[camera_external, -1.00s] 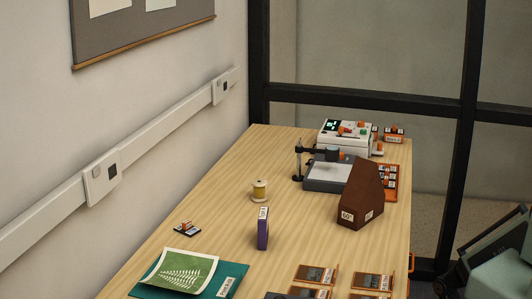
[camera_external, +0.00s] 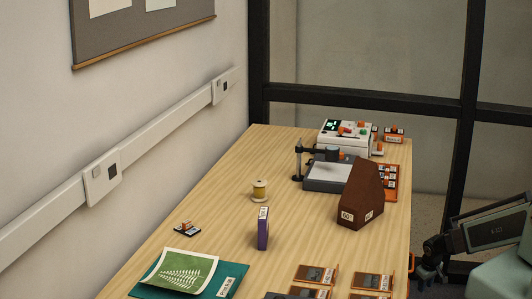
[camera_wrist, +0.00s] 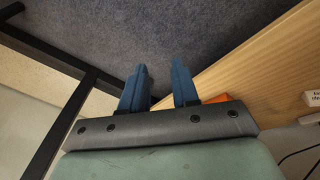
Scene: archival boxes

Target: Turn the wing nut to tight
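I cannot make out the wing nut for certain in either view. A white device (camera_external: 355,148) with a green display and orange knobs stands at the far end of the table. In front of it is a grey plate with a black post and arm (camera_external: 325,178). My gripper is off the table's right edge, at the right of the external view, where its fingers are too dark to read. In the wrist view my gripper (camera_wrist: 160,67) shows two blue fingers apart with nothing between them, over dark carpet beside the table edge.
A brown house-shaped block (camera_external: 362,195) stands on the right of the table (camera_external: 215,205). A purple box (camera_external: 263,228), a yellow spool (camera_external: 259,190) and a green print (camera_external: 182,270) are left of it. Orange-edged trays (camera_external: 372,281) lie in front. A black window frame (camera_external: 466,130) is behind.

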